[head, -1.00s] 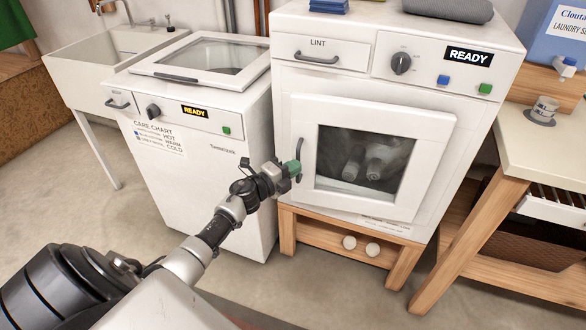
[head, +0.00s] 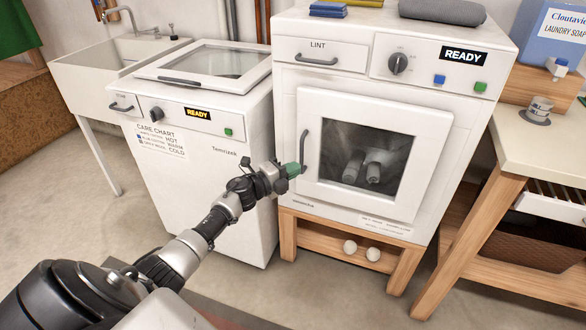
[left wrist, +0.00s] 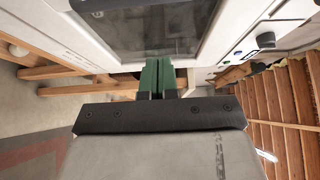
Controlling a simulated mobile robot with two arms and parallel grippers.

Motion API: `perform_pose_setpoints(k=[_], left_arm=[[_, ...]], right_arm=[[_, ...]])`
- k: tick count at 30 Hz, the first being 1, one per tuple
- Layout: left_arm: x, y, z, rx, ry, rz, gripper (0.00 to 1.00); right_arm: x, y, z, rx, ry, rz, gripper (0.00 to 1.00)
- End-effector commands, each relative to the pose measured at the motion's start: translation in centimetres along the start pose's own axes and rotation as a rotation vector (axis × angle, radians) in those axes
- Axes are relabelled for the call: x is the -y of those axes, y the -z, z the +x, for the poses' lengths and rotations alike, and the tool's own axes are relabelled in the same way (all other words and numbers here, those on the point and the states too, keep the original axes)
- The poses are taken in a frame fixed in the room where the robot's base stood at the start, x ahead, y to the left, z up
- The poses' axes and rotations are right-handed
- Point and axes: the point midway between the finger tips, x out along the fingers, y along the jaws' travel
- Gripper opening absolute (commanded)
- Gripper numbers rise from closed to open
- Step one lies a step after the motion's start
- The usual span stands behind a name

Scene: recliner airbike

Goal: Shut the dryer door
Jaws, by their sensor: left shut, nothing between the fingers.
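The dryer (head: 320,80) stands on a wooden stand, and its white door (head: 420,120) has a dark window (head: 370,155). The door lies flush or nearly flush with the dryer front; I cannot tell whether a thin gap is left. Its grey bar handle (head: 304,150) is on the left edge. My left gripper (head: 299,171) is shut and empty, its green fingertips at the door's lower left, beside the handle's lower end. In the left wrist view, the shut fingers (left wrist: 157,75) point at the door (left wrist: 125,65). My right gripper is not in view.
A washer (head: 205,165) with a lid on top stands close at the left, with a sink (head: 110,65) beyond it. A wooden table (head: 540,150) is at the right. Two white balls (head: 361,250) lie under the dryer. Bare floor is in front.

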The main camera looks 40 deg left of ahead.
Motion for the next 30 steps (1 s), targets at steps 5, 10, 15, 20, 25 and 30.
perform_pose_setpoints(k=[5,10,15,20,25,30], left_arm=[[-0.1,-0.2,-2.9,0.002,-0.005,0.002,0.0],[-0.1,-0.3,-5.9,0.002,-0.005,0.003,0.0],[-0.1,-0.3,-8.4,0.002,-0.004,0.002,0.0],[-0.1,-0.4,-9.6,0.002,-0.003,0.001,0.0],[0.0,-0.4,-9.8,0.002,-0.001,0.002,0.0],[0.0,-0.4,-9.8,0.002,-0.001,0.002,0.0]], right_arm=[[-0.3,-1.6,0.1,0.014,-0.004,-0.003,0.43],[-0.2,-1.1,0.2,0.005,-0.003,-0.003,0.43],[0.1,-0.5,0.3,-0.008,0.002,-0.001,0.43],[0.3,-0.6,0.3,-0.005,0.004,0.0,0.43],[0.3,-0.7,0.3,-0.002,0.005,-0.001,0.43],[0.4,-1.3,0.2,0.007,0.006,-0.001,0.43]])
